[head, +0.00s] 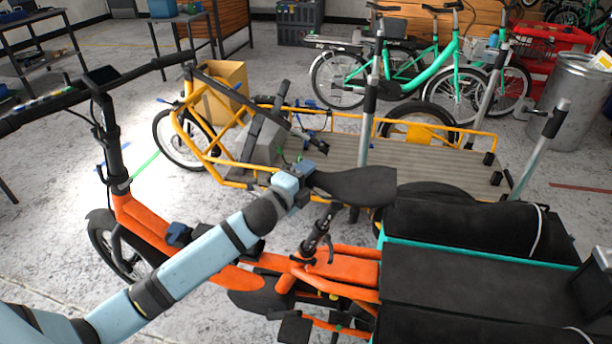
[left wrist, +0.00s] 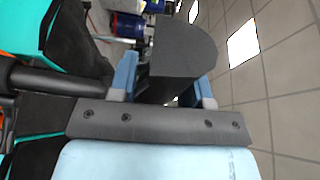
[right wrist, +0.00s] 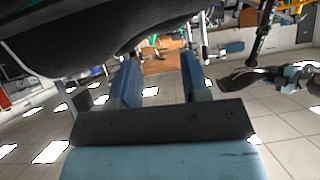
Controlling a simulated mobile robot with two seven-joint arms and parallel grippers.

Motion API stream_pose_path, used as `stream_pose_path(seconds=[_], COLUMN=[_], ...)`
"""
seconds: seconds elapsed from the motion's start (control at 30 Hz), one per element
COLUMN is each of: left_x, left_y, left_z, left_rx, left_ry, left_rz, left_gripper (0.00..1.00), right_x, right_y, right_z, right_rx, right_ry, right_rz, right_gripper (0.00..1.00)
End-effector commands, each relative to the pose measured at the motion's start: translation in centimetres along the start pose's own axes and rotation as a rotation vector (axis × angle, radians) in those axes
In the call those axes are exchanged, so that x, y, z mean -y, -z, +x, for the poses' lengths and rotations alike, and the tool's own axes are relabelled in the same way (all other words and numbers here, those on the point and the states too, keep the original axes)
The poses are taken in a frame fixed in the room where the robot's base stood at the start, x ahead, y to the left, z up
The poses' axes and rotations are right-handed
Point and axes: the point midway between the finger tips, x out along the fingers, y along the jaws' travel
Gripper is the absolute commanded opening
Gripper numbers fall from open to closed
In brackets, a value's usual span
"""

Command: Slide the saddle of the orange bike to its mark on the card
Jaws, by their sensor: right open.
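The orange bike (head: 345,264) stands across the front of the head view, its handlebar at left. Its black saddle (head: 355,186) sits on a short post with a dark clamp (head: 318,238). My left gripper (head: 302,178) is at the saddle's nose. In the left wrist view, the fingers (left wrist: 165,90) lie on both sides of the dark saddle (left wrist: 182,48), which fills the gap. My right gripper (right wrist: 160,82) is open and empty, below a large dark shape. A white and yellow card (head: 602,60) shows at the right edge; its marks are too small to read.
Black cargo bags (head: 465,228) lie behind the saddle on the orange bike. A yellow cargo bike (head: 345,150) with a wooden deck stands close beyond it. A metal bin (head: 572,98), green bikes (head: 430,75) and a red crate (head: 548,42) are farther back. Floor at left is fairly clear.

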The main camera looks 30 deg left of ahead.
Motion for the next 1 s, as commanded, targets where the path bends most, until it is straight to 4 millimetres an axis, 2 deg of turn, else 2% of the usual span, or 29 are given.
stream_pose_path(seconds=[0.23, 0.6, 0.8, 0.97, 1.0], left_x=[0.8, 5.8, 5.8, 5.9, 5.9], left_y=[0.2, 1.6, 1.7, 1.7, 1.7], left_z=[0.1, 0.7, 0.8, 0.8, 0.8], left_rx=[-0.001, -0.003, -0.003, -0.003, -0.003], left_ry=[0.001, 0.009, 0.011, 0.014, 0.014], left_rz=[-0.001, -0.004, -0.003, -0.003, -0.003], left_gripper=[0.02, 0.02, 0.02, 0.02, 0.51], right_x=[0.0, -0.1, -0.3, -0.3, -0.3], right_y=[0.6, 1.8, 1.0, 1.3, 1.4], right_z=[-0.3, -1.8, -1.4, -1.3, -1.3], right_rx=[0.001, 0.052, 0.066, 0.061, 0.059], right_ry=[0.000, -0.007, -0.011, -0.012, -0.012], right_rz=[0.000, 0.024, 0.032, 0.034, 0.034], right_gripper=[0.43, 0.43, 0.43, 0.43, 0.43])
